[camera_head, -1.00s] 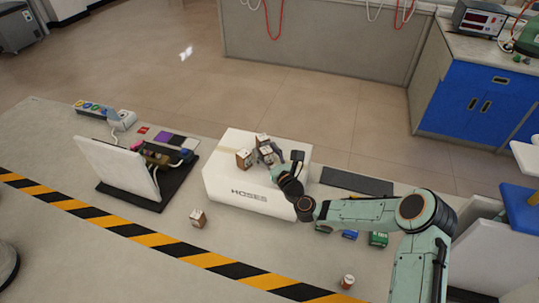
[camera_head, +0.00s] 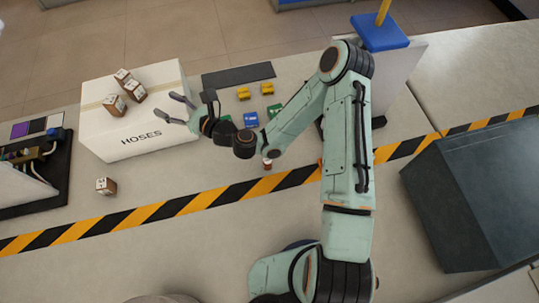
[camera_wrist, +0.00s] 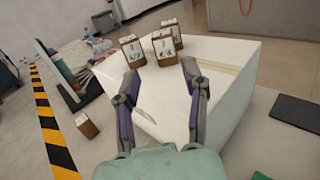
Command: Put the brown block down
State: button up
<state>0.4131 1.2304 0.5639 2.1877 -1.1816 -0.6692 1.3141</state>
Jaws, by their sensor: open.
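Three brown blocks with white printed faces stand close together on top of the white HOSES box (camera_head: 150,118): a rear one (camera_head: 122,75), a front one (camera_head: 115,104) and a right one (camera_head: 135,91). They also show in the wrist view, at the rear (camera_wrist: 170,27), left (camera_wrist: 132,52) and right (camera_wrist: 165,48). My gripper (camera_head: 168,108) is open and empty, to the right of the blocks and apart from them, near the box's right end. In the wrist view its fingers (camera_wrist: 160,72) spread with nothing between them.
Another brown block (camera_head: 106,186) stands on the table before the box. A small brown item (camera_head: 267,163) is partly hidden under my arm. Yellow (camera_head: 243,93) and blue (camera_head: 250,119) pieces lie right of the box, near a dark mat (camera_head: 238,75). A dark grey bin (camera_head: 475,195) stands at right.

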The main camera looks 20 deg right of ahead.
jog(key=s+r+n+g+h, duration=0.1)
jog(key=s+n+g+h, duration=0.2)
jog(key=s+n+g, duration=1.3)
jog(key=s+d+r+n+t+h, duration=0.1)
jog(key=s+d+r+n+h, duration=0.1)
jog(key=d, duration=0.4)
jog(key=s+d+r+n+t+h, duration=0.1)
jog(key=s+d+r+n+h, duration=0.2)
jog(key=s+d+n, duration=0.3)
jog(key=s+d+r+n+t+h, duration=0.1)
jog(key=s+d+r+n+h, duration=0.1)
jog(key=s+d+n+h, duration=0.2)
jog(key=d, duration=0.3)
jog(key=shift+s+r, duration=0.35)
jog(key=shift+r, duration=0.05)
